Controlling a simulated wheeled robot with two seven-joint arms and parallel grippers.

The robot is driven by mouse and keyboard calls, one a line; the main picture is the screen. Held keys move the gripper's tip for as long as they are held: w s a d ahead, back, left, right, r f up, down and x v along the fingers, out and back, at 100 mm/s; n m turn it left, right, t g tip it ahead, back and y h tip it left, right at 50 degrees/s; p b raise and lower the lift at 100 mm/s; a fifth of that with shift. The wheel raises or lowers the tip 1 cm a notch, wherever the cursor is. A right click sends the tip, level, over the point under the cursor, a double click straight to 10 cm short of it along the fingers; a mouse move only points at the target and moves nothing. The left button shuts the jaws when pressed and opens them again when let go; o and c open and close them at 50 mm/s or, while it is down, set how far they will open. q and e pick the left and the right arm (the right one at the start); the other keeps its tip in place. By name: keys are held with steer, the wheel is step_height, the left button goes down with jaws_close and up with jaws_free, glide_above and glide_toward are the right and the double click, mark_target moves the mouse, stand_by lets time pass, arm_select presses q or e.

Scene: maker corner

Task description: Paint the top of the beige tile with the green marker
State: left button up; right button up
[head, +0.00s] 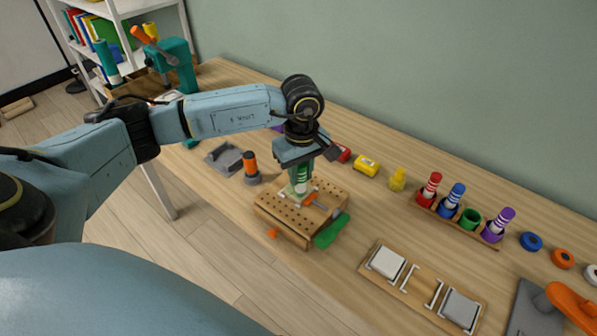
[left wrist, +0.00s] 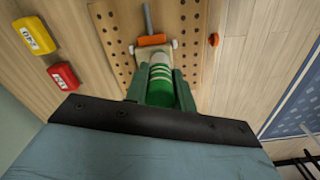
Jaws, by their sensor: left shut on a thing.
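My left gripper (head: 300,188) is shut on the green marker (head: 301,178), which points down over the perforated wooden block (head: 268,208). The white-banded marker also shows in the left wrist view (left wrist: 161,88), between the fingers (left wrist: 160,92). Its end is at a small pale piece (left wrist: 140,52), apparently the beige tile, next to an orange clamp part (left wrist: 151,40). The gripper and marker hide most of the tile, so I cannot tell whether the tip touches it or whether its top has green on it. My right gripper is not in view.
The marker rack (head: 470,232) holds red, blue and purple markers and an empty green cup (head: 469,218). A board (head: 412,287) carries a white tile (head: 387,262) and a grey tile (head: 461,308). A green piece (head: 331,231) lies against the block's right side.

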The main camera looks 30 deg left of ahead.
arm_select(q)
steer(key=shift+w+b, duration=0.35)
steer(key=shift+w, duration=0.2)
steer(key=shift+w, duration=0.1)
steer(key=shift+w+b, duration=0.45)
steer(key=shift+w, duration=0.1)
steer(key=shift+a+b, duration=0.4)
steer(key=shift+a, duration=0.95)
steer(key=shift+s+p, duration=0.4)
steer(key=shift+s, duration=0.95)
steer(key=shift+d, duration=1.4)
